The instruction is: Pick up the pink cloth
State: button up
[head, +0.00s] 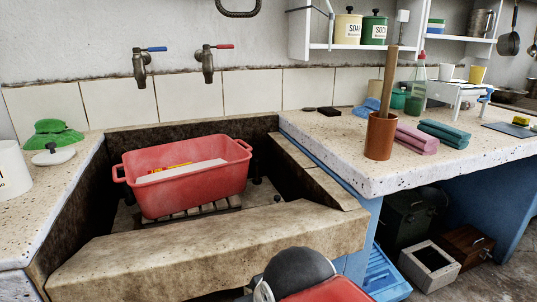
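The pink cloth (417,139) lies folded on the speckled stone counter (345,160) at the right in the head view. It is just right of a brown cylindrical pot (379,140) with a wooden stick standing in it, and there seems to be a narrow gap between them. A folded teal cloth (445,133) lies close on its right side; I cannot tell whether the two touch. The top and front of the pink cloth are clear to see. My gripper is not in view.
The stone trough holds a red tub (190,180). A blue cloth (366,108) lies near the wall. The counter's front-left part is clear.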

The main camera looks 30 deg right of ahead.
aim_at(418, 142)
jog(key=z, duration=1.7)
